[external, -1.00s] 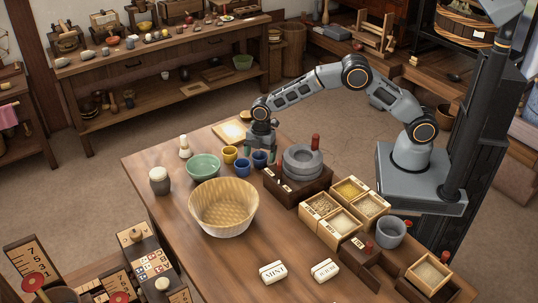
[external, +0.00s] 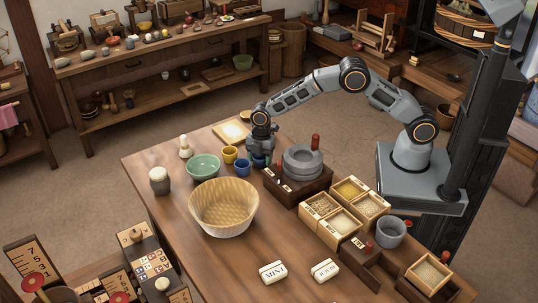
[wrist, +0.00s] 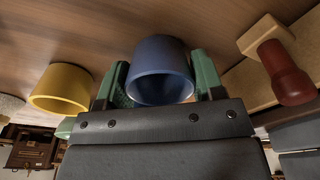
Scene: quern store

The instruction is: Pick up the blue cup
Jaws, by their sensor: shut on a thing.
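A dark blue cup (wrist: 160,72) sits between the two green fingers of my gripper (wrist: 161,84) in the wrist view, with one finger on each side. My gripper is shut on it. A yellow cup (external: 229,154) is left of that and also shows in the wrist view (wrist: 62,86).
A green bowl (external: 204,167) and a wicker basket (external: 223,208) stand left and in front. A stone quern (external: 302,162) with a red handle is close on the right. Grain boxes (external: 344,207) lie further right.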

